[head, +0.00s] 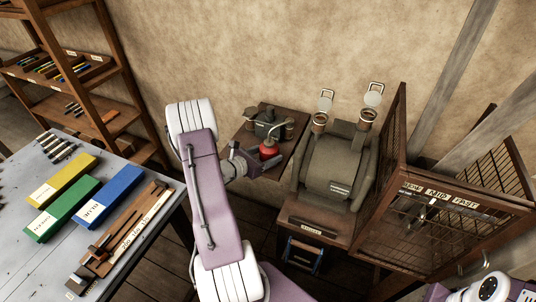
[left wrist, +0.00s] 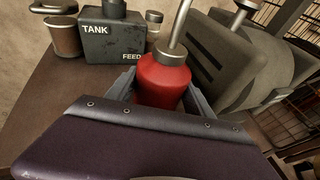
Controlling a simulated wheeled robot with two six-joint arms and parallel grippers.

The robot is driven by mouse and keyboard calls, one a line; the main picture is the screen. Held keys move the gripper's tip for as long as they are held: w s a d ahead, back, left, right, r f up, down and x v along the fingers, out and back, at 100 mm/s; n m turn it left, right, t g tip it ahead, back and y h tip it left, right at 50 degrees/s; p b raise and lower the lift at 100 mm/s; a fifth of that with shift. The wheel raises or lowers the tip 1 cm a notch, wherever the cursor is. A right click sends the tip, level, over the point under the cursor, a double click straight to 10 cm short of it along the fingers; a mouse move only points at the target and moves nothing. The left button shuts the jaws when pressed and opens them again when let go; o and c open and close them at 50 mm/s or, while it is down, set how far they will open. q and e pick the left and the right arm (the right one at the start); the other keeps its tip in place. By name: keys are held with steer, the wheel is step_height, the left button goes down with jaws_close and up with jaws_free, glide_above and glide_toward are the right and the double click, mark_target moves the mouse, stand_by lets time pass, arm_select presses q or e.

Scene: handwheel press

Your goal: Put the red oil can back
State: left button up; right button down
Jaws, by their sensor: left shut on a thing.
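The red oil can (head: 269,150) has a thin metal spout and stands upright over the small wooden side table (head: 292,127) by the wall. It also shows in the left wrist view (left wrist: 163,78), between the fingers. My left gripper (head: 257,158) is shut on the can's body; I cannot tell whether the can's base touches the table, as the gripper hides it. A dark box marked TANK and FEED (left wrist: 113,40) stands just behind and left of the can. My right gripper is not clearly in view; only a white and purple part of mine shows at the lower right.
A grey-brown machine (head: 338,170) with two upright cups stands right of the side table. A wooden mesh cage (head: 430,215) is further right. A metal workbench (head: 40,190) with coloured boxes is at the left. A jar (left wrist: 62,32) stands left of the tank.

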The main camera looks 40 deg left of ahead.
arm_select(q)
steer(key=shift+f, duration=0.1)
steer(key=o, duration=1.7)
steer(key=shift+s+r, duration=0.3)
steer(key=shift+s, duration=0.05)
steer(key=v, duration=1.1)
steer(key=shift+s, duration=0.2)
